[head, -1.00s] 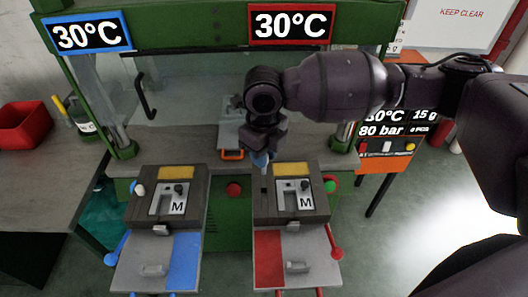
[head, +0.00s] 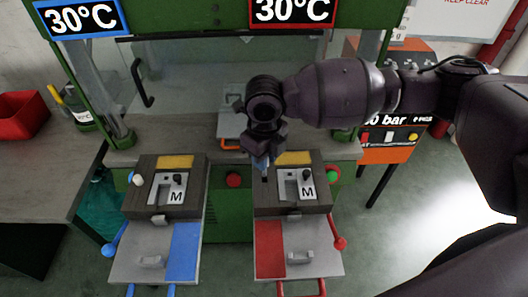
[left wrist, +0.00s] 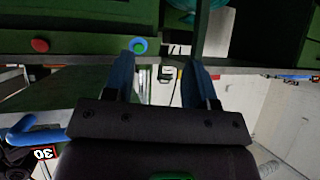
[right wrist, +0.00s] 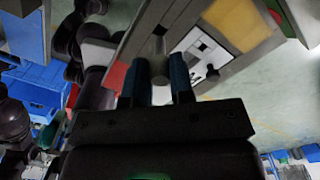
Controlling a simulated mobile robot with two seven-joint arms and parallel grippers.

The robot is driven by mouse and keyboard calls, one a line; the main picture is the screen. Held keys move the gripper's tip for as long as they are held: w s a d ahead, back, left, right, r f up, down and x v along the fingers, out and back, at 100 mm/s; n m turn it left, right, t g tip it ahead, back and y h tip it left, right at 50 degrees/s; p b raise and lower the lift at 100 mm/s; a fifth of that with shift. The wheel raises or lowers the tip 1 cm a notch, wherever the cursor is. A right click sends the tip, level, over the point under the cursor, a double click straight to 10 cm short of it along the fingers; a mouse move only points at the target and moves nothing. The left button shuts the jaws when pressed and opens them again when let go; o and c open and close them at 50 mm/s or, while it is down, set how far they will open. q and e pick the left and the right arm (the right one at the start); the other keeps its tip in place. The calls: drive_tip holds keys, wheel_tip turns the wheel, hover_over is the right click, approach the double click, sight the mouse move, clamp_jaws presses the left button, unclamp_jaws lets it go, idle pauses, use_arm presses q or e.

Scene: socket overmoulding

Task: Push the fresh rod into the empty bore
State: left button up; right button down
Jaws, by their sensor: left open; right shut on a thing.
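My right gripper (head: 262,163) is over the far left corner of the right mould block (head: 262,202), the one with the red plate. It is shut on the rod, a short grey cylinder (right wrist: 158,66) between its fingers in the right wrist view. In the head view a small dark tip shows below the fingers, against the block's left strip. The bore's mouth is hidden, and I cannot tell whether the rod is in it. My left gripper (left wrist: 158,82) is open and empty in the left wrist view, and out of the head view.
A similar mould block (head: 138,203) with a blue plate (head: 185,250) stands to the left. Red (head: 339,243) and blue (head: 108,250) lever handles stick out beside the blocks. The green press frame (head: 235,14) stands behind. A red bin (head: 22,115) sits far left.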

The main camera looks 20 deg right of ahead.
sight(265, 175)
drive_tip(key=shift+f+b, duration=0.45)
drive_tip(key=shift+f, duration=1.1)
drive_tip(key=shift+f+b, duration=0.3)
drive_tip(key=shift+f, duration=0.75)
drive_tip(key=c, duration=0.9)
unclamp_jaws()
wheel_tip(265, 175, up, 10)
drive_tip(key=shift+f+p, duration=0.15)
drive_tip(key=shift+p, duration=0.45)
drive_tip(key=shift+r, duration=0.55)
